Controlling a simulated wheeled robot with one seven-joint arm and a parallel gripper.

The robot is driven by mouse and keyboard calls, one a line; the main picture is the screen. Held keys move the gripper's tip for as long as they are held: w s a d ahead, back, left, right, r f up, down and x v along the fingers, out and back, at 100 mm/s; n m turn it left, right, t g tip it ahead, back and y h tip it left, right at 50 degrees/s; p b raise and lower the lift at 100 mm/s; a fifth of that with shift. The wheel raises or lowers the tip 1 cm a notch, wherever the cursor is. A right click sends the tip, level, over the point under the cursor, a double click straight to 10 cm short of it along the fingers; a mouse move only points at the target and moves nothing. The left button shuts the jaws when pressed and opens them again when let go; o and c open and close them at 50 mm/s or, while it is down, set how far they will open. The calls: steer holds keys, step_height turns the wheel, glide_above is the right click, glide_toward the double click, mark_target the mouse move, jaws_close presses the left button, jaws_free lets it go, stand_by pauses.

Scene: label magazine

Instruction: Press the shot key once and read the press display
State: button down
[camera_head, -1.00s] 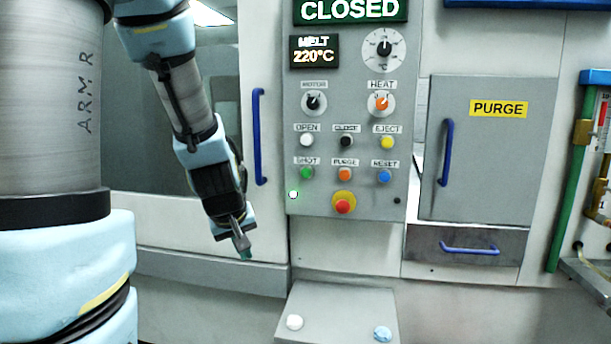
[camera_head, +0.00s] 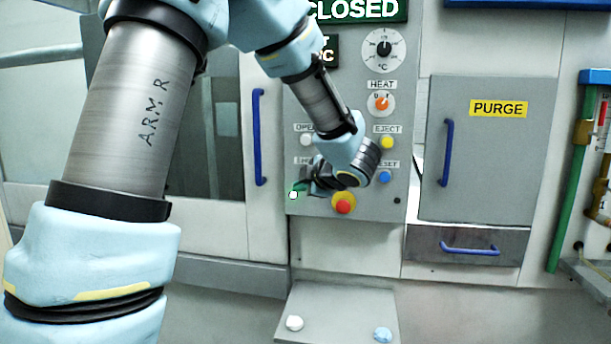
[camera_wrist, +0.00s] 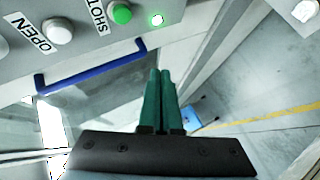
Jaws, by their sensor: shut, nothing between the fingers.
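The green shot key (camera_wrist: 121,13) shows at the top of the wrist view, with its SHOT label beside it. In the head view my wrist covers the key and most of its label. My gripper (camera_head: 297,187) is in front of the panel's lower left part, close to the lit indicator. In the wrist view its two green fingers (camera_wrist: 160,72) are together and empty, with the shot key up and to the left of their tips. I cannot tell whether they touch the panel. The green display (camera_head: 358,10) reads CLOSED, its left end partly covered by my arm.
A lit indicator (camera_head: 293,195) sits near the panel's lower left corner. The red stop button (camera_head: 343,204) on yellow is just below my wrist. The melt display (camera_head: 331,50) is mostly covered. A blue door handle (camera_head: 259,137) stands left of the panel.

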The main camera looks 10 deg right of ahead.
steer(key=shift+w, duration=0.15)
steer(key=w+d+p, duration=0.1)
steer(key=w+d, duration=0.2)
steer(key=w, duration=0.4)
steer(key=shift+w+d, duration=0.35)
steer(key=shift+w, duration=0.05)
steer(key=shift+w+p, duration=0.15)
steer(key=shift+p, duration=0.2)
stand_by(1.7)
steer(key=shift+w+d, duration=0.15)
steer(key=shift+w, duration=0.05)
steer(key=shift+w+d+p, duration=0.2)
steer(key=shift+w+p, duration=0.1)
steer(key=shift+w, duration=0.1)
stand_by(0.9)
steer(key=shift+s, duration=0.1)
steer(key=shift+s+a, duration=0.35)
steer(key=shift+s, duration=0.3)
steer(key=shift+s, duration=0.1)
